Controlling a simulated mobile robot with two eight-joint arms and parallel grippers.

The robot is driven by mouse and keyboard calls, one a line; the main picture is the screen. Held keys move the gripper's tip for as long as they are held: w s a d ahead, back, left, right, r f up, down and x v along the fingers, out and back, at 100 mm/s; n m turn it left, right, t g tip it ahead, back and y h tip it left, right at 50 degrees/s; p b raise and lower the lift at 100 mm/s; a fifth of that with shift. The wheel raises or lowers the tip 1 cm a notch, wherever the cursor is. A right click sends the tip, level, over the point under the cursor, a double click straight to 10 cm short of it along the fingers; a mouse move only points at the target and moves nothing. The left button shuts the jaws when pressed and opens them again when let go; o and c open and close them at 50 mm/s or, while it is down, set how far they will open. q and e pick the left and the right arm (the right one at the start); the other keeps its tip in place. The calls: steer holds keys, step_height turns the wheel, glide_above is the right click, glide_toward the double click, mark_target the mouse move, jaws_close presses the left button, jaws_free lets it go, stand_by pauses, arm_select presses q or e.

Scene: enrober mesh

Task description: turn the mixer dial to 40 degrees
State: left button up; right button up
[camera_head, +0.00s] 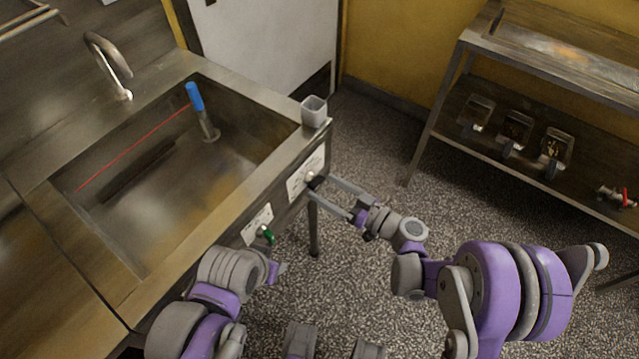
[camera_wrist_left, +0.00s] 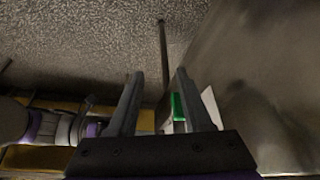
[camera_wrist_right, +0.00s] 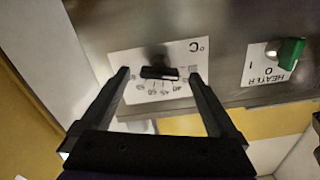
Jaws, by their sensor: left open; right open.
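The dial (camera_head: 311,180) is a black knob on a white scale plate on the front panel of the sink unit. In the right wrist view the dial (camera_wrist_right: 159,73) lies crosswise between my right fingertips, on a plate marked °C with several printed numbers. My right gripper (camera_wrist_right: 160,76) is open, its fingers on either side of the knob with gaps to it; it also shows in the head view (camera_head: 317,188). My left gripper (camera_wrist_left: 158,75) is open near the green heater switch (camera_wrist_left: 178,108); its fingers are mostly hidden in the head view. The knob's exact pointer reading is unclear.
A grey cup (camera_head: 314,111) stands on the corner above the dial. A metal shelf (camera_head: 480,150) stands at the right. The speckled floor between is clear.

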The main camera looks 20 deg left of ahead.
mark_target(314, 181)
steer(key=shift+x, duration=1.4)
steer(key=c, duration=1.4)
steer(key=shift+m, duration=0.3)
steer(key=m+b, duration=0.1)
steer(key=m, duration=0.3)
steer(key=shift+b, duration=0.4)
steer(key=m+b, duration=0.1)
steer(key=m, duration=0.4)
steer(key=shift+s, duration=0.1)
